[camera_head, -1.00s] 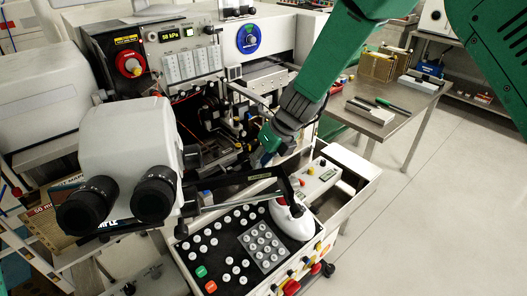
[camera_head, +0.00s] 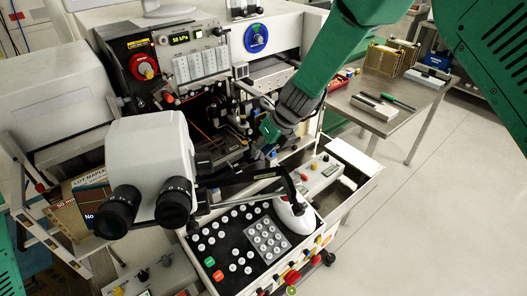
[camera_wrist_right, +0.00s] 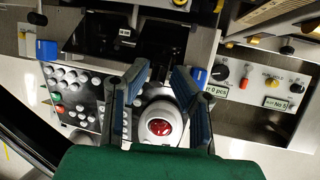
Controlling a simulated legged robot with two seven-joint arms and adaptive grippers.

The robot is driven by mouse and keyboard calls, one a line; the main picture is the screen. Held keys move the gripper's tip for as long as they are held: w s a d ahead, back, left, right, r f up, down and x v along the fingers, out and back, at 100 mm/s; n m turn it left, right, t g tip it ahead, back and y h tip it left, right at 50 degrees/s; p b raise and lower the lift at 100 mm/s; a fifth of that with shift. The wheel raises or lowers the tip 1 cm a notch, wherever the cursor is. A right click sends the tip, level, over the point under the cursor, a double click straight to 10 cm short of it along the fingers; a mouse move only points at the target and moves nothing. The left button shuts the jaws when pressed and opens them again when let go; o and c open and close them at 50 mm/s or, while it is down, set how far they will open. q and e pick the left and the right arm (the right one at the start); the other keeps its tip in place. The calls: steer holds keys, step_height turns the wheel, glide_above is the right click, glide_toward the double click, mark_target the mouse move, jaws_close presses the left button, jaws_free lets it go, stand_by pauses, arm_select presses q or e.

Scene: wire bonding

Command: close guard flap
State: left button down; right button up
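My right gripper (camera_head: 268,143) reaches down from the upper right over the front of the bonding machine. In the right wrist view its two fingers (camera_wrist_right: 152,75) stand apart, with nothing visibly held between them. A dark flat panel with a small white label (camera_wrist_right: 125,32) lies ahead of the fingertips; it may be the guard flap, but I cannot tell for sure. In the head view my gripper and the dark bar (camera_head: 240,186) partly hide this area. I cannot tell whether the gripper touches anything. My left arm shows at the left edge, its gripper out of view.
The white microscope (camera_head: 152,160) stands left of the work area. The black key panel (camera_head: 235,240) and white trackball unit (camera_head: 292,213) lie below; the trackball is red in the wrist view (camera_wrist_right: 160,127). A metal side table (camera_head: 395,120) stands right, with clear floor beyond.

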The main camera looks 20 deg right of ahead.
steer(key=shift+o, duration=0.2)
steer(key=shift+w+a+f, duration=0.2)
steer(key=shift+s+r, duration=0.15)
steer(key=shift+s, duration=0.05)
steer(key=shift+s+d+r, duration=0.1)
steer(key=shift+d+r, duration=0.2)
steer(key=shift+r, duration=0.1)
steer(key=v, duration=0.6)
steer(key=shift+r, duration=0.4)
steer(key=shift+s, duration=0.15)
